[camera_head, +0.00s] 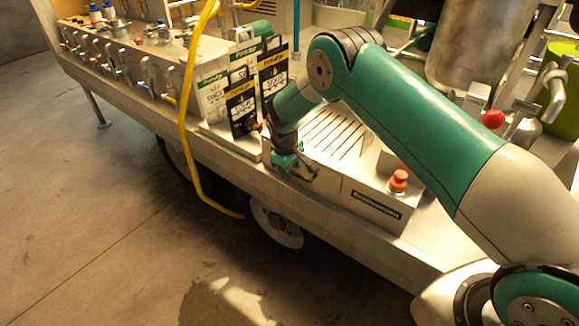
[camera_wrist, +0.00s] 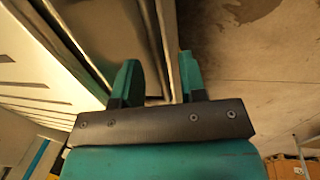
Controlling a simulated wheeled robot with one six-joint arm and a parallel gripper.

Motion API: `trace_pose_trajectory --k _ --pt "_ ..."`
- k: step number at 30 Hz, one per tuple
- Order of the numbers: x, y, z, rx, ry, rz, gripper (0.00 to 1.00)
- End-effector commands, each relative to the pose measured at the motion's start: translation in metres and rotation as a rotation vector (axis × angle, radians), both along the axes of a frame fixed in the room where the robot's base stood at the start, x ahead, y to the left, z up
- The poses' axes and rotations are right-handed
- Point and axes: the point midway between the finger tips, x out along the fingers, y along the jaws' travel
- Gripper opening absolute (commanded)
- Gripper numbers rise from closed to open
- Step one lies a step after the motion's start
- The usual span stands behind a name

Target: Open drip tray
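The drip tray appears to be part of the pale metal unit with a slatted top (camera_head: 338,132) in the middle of the trailer. The slats also show at the left of the wrist view (camera_wrist: 35,92). My gripper (camera_head: 297,168) is low at the front of this unit, pointing down. In the wrist view my gripper (camera_wrist: 158,82) has its two teal fingers apart, with a metal edge (camera_wrist: 163,45) running between them. I cannot tell whether either finger touches it. The tray's handle is not clearly visible; my wrist hides part of the front.
A red button (camera_head: 398,180) stands right of the slatted unit. Several sign cards (camera_head: 242,100) stand to its left. A yellow hose (camera_head: 185,110) hangs over the trailer edge. The concrete floor (camera_head: 80,220) in front is clear.

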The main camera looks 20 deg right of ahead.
Motion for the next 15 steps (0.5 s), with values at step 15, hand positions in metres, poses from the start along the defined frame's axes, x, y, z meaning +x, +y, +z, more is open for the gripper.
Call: trace_pose_trajectory --k 15 --pt "0.0000 0.0001 0.0006 0.000 0.000 0.000 0.00"
